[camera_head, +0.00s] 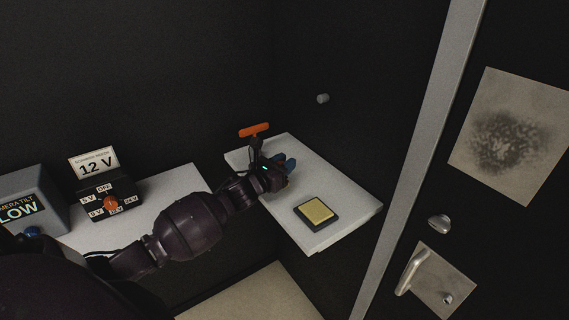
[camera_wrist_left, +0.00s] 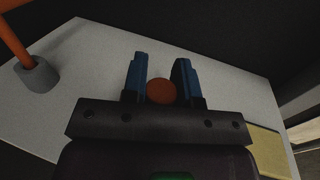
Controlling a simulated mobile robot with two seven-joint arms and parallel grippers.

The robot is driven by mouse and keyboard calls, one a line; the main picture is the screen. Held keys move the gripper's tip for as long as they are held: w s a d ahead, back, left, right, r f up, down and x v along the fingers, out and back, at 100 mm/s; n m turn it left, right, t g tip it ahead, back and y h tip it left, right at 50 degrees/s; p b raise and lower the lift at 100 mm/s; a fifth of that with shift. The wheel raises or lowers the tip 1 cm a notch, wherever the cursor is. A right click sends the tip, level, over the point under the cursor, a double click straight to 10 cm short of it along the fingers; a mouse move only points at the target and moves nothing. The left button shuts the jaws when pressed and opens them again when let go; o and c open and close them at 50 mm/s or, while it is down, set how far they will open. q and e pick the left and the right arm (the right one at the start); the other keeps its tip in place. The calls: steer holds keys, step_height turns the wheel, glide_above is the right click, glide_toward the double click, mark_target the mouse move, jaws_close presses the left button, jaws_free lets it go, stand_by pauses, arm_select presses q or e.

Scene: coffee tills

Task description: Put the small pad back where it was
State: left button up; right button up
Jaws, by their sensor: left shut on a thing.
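My left gripper (camera_head: 286,162) is above the white shelf, with its blue fingers pointing away from the arm. In the left wrist view, the gripper (camera_wrist_left: 160,62) is shut on a small round orange-brown thing (camera_wrist_left: 161,91) between the finger bases. I cannot tell whether this is the small pad; most of it is hidden. A yellow square pad (camera_head: 317,210) in a dark frame lies flat on the shelf, nearer than the gripper and apart from it. Its yellow face also shows at the lower right of the left wrist view (camera_wrist_left: 266,150). My right gripper is not in view.
An orange T-handle (camera_head: 254,130) stands at the left of the white shelf (camera_head: 330,180), on a grey base (camera_wrist_left: 36,74). A knob box (camera_head: 110,203) and a 12 V card (camera_head: 94,163) are at left. A door with a handle (camera_head: 411,271) is at right.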

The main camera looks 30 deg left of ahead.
arm_select(q)
steer(key=shift+f, duration=0.1)
steer(key=o, duration=0.9)
